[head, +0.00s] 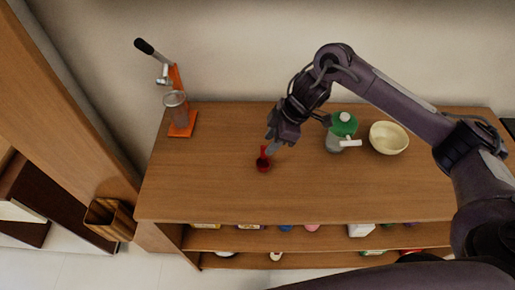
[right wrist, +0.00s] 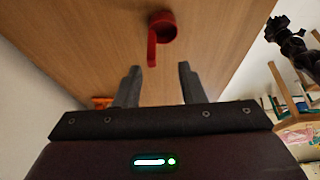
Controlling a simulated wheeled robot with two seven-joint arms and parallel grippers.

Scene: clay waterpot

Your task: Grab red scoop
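The red scoop (head: 263,164) lies on the wooden tabletop, left of the middle, with its handle toward the back in the head view. In the right wrist view the scoop's round bowl (right wrist: 165,28) is ahead of the fingertips, and its handle points back toward the gap between them. My right gripper (head: 273,147) is just above the scoop's handle end in the head view. In the right wrist view my right gripper (right wrist: 160,68) is open, with nothing between its fingers. My left gripper is not in view.
A green-and-white pot (head: 341,126) and a cream bowl (head: 389,138) stand right of my right gripper. An orange press (head: 181,125) with a clear vessel stands at the back left. The tabletop (head: 205,190) around the scoop is clear. Shelves below hold small items.

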